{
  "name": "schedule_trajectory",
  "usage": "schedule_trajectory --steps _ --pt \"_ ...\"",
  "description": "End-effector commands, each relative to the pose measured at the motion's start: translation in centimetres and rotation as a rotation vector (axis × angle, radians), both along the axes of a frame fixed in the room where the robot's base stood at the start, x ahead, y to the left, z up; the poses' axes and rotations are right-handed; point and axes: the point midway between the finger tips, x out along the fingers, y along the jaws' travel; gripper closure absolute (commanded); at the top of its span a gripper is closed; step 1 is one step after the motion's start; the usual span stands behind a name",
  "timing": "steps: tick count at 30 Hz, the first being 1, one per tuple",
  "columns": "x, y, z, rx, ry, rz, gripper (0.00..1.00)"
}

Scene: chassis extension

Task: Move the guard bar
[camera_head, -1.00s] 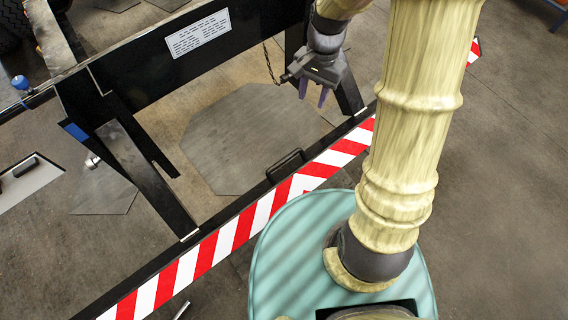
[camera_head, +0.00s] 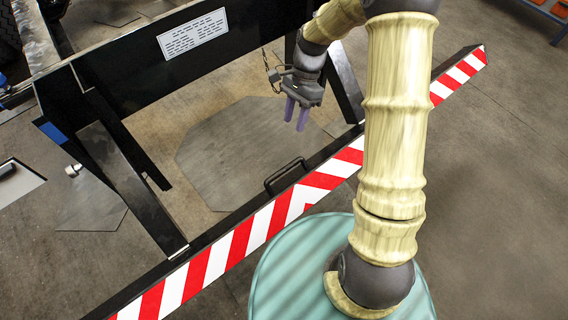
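The guard bar (camera_head: 258,232) is a long black beam with red and white diagonal stripes on its near face. It runs from the lower left to the upper right, and my arm hides part of it right of centre. A black loop handle (camera_head: 286,177) stands on its top edge near the middle. My gripper (camera_head: 296,122) has purple fingers that point down, with a gap between them and nothing visible in it. It is above and behind the handle in the picture, apart from it.
Black slanted struts (camera_head: 128,185) join the bar to a black chassis beam (camera_head: 140,70) with a white label plate (camera_head: 193,35). A chain (camera_head: 270,72) hangs from the beam beside my gripper. Open floor lies to the right.

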Motion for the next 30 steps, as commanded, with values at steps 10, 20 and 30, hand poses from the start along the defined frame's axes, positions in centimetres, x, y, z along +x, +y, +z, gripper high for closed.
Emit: schedule_trajectory --steps 10,20,30 --pt "-2.2 1.2 -5.5 0.001 0.003 0.002 0.62" --pt "-4.5 2.5 -10.7 0.000 0.005 0.003 0.62" --pt "-6.0 3.4 -14.6 0.000 0.001 0.001 0.62"
